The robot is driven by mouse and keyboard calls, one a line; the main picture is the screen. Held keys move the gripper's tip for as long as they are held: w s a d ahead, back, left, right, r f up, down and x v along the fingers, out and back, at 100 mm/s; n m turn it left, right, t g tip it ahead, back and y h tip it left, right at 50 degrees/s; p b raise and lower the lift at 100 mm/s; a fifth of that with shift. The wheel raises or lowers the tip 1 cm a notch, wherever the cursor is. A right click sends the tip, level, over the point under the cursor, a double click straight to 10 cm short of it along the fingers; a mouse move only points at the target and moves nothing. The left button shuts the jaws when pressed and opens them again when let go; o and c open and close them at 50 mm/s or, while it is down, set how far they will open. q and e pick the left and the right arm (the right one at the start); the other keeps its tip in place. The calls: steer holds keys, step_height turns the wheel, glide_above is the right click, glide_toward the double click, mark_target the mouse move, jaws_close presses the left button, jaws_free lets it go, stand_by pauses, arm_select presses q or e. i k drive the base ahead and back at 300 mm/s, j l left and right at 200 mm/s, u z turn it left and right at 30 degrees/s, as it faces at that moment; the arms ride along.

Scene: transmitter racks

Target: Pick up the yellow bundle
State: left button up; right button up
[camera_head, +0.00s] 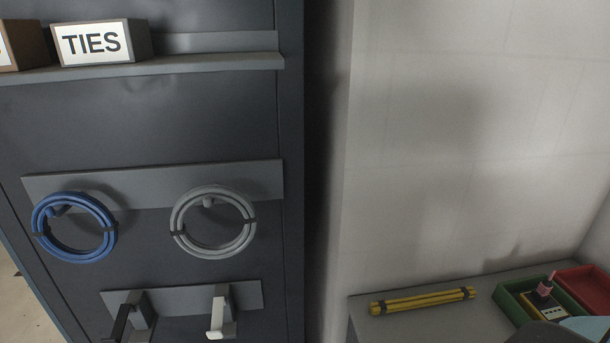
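The yellow bundle (422,300) is several thin yellow rods or tubes held together by dark bands near both ends. It lies almost level on a grey bench top (455,325) by the pale wall, at the lower right. Nothing is touching it from above.
A green tray (507,303) holding a small device is right of the bundle, with a red tray (585,283) beyond. Left, a dark cabinet carries a blue coil (74,250), a grey coil (213,250), a shelf with a TIES box (92,43), and lower brackets.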

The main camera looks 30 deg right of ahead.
mark_target(383, 307)
steer(key=l+z, duration=0.1)
steer(key=z, duration=1.55)
steer(key=k+j+z, duration=0.35)
steer(key=k, duration=0.25)
steer(key=k+j+z, duration=0.1)
steer(key=k+z, duration=0.3)
steer(key=k, duration=0.2)
